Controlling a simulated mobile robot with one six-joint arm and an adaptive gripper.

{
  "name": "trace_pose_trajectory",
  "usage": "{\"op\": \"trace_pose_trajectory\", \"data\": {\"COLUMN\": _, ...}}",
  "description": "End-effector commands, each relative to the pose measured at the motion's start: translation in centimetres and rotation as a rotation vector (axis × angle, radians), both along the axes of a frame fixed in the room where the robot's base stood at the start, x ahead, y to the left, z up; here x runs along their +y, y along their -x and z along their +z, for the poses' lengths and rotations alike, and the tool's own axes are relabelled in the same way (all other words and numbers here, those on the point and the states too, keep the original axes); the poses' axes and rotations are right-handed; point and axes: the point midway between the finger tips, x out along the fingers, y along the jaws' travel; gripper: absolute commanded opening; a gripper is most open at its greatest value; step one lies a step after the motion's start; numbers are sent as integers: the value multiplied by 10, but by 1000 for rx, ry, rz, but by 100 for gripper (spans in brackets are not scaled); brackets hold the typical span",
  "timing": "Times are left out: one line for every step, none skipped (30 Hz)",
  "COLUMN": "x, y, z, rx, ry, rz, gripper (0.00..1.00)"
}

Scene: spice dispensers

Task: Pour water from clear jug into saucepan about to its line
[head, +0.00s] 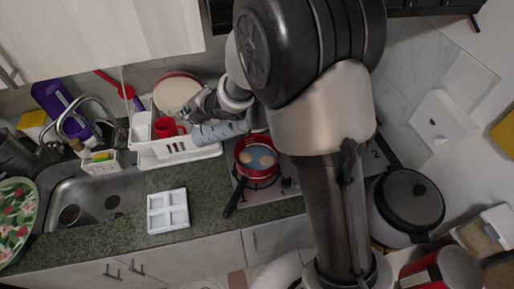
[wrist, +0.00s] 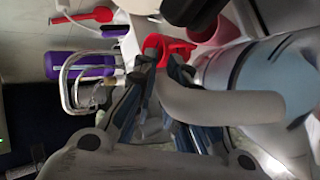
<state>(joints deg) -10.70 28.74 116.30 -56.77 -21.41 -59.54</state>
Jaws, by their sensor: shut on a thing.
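The clear jug (head: 216,132) is held tilted far over in my gripper, above the rack's right end and up beside the saucepan. In the wrist view the jug (wrist: 270,72) shows bluish contents and dark bands at the right, with its grey handle (wrist: 225,105) between my fingers. My gripper (wrist: 172,85) is shut on that handle; the gripper (head: 196,113) also shows in the head view. The red saucepan (head: 243,172) sits on the hob with bluish liquid and two pale round spots inside. Its line and any falling stream cannot be made out.
A white dish rack (head: 180,155) with a red mug (head: 166,127) stands left of the saucepan. A white divided tray (head: 167,211) lies on the counter. The saucepan's black handle (head: 234,199) points toward the front edge. A sink (head: 100,204) is at left, a lidded pot (head: 408,200) at right.

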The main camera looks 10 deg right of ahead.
Motion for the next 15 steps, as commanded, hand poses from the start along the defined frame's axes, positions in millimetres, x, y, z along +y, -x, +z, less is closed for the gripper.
{"op": "trace_pose_trajectory", "data": {"x": 0, "y": 0, "z": 2, "rx": -5, "ry": -4, "rz": 1, "gripper": 0}}
{"op": "trace_pose_trajectory", "data": {"x": 0, "y": 0, "z": 2, "rx": -6, "ry": -6, "rz": 2, "gripper": 0}}
{"op": "trace_pose_trajectory", "data": {"x": 0, "y": 0, "z": 2, "rx": -7, "ry": -7, "rz": 1, "gripper": 0}}
{"op": "trace_pose_trajectory", "data": {"x": 0, "y": 0, "z": 2, "rx": -7, "ry": -10, "rz": 2, "gripper": 0}}
{"op": "trace_pose_trajectory", "data": {"x": 0, "y": 0, "z": 2, "rx": -8, "ry": -11, "rz": 1, "gripper": 0}}
{"op": "trace_pose_trajectory", "data": {"x": 0, "y": 0, "z": 2, "rx": -8, "ry": -14, "rz": 1, "gripper": 0}}
{"op": "trace_pose_trajectory", "data": {"x": 0, "y": 0, "z": 1, "rx": -9, "ry": -15, "rz": 1, "gripper": 0}}
{"op": "trace_pose_trajectory", "data": {"x": 0, "y": 0, "z": 2, "rx": -10, "ry": -17, "rz": 0, "gripper": 0}}
{"op": "trace_pose_trajectory", "data": {"x": 0, "y": 0, "z": 2, "rx": -10, "ry": -19, "rz": 1, "gripper": 0}}
{"op": "trace_pose_trajectory", "data": {"x": 0, "y": 0, "z": 2, "rx": -11, "ry": -20, "rz": 0, "gripper": 0}}
{"op": "trace_pose_trajectory", "data": {"x": -1, "y": 0, "z": 3, "rx": -12, "ry": -21, "rz": 0, "gripper": 0}}
{"op": "trace_pose_trajectory", "data": {"x": -1, "y": 0, "z": 3, "rx": -14, "ry": -23, "rz": 1, "gripper": 0}}
{"op": "trace_pose_trajectory", "data": {"x": -1, "y": 0, "z": 4, "rx": -15, "ry": -26, "rz": 1, "gripper": 0}}
{"op": "trace_pose_trajectory", "data": {"x": -1, "y": 0, "z": 4, "rx": -17, "ry": -27, "rz": 1, "gripper": 0}}
{"op": "trace_pose_trajectory", "data": {"x": -1, "y": 0, "z": 4, "rx": -17, "ry": -29, "rz": 2, "gripper": 0}}
